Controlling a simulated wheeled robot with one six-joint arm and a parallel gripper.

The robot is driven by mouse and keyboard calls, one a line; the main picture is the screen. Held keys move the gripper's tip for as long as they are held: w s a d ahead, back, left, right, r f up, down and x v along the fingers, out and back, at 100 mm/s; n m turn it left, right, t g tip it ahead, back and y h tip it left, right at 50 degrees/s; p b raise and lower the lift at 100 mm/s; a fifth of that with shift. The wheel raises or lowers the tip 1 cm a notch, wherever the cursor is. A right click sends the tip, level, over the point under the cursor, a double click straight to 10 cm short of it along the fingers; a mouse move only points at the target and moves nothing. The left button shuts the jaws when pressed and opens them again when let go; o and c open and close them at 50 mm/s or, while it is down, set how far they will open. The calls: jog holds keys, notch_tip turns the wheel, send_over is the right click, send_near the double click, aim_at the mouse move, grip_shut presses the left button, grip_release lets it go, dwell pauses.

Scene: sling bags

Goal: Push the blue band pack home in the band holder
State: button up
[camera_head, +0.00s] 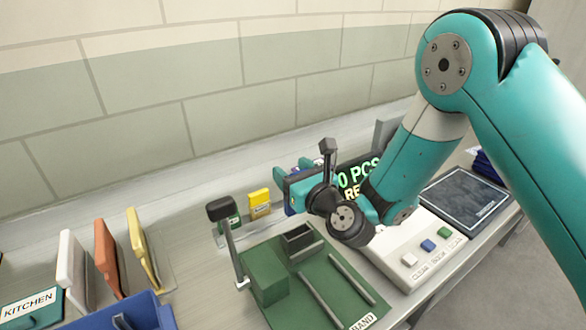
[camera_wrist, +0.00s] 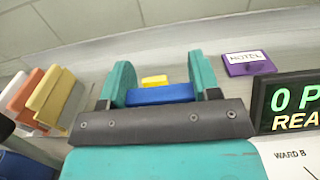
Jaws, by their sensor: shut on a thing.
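In the wrist view, the blue band pack (camera_wrist: 160,95) lies between the two teal fingers of my gripper (camera_wrist: 160,80), which is shut on it. A smaller yellow pack (camera_wrist: 155,79) shows just beyond it. In the head view, my gripper (camera_head: 292,172) is behind the dark wrist parts, and only a sliver of blue shows there.
A green board (camera_head: 330,285) with a block and rails lies in front, beside a dark-headed post (camera_head: 228,235). A display (camera_head: 352,183) and a button console (camera_head: 425,245) stand to the right. Upright coloured boards (camera_head: 107,255) and a blue bin (camera_head: 145,312) are left. A purple sign (camera_wrist: 250,63) lies behind.

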notch_tip(320, 180, down, 6)
jog(key=b, duration=0.5)
jog(key=shift+r, duration=0.1)
jog(key=shift+f+b, duration=2.85)
jog(key=shift+f, duration=0.05)
dwell(1.4)
jog(key=o, duration=1.2)
jog(key=shift+r, duration=0.1)
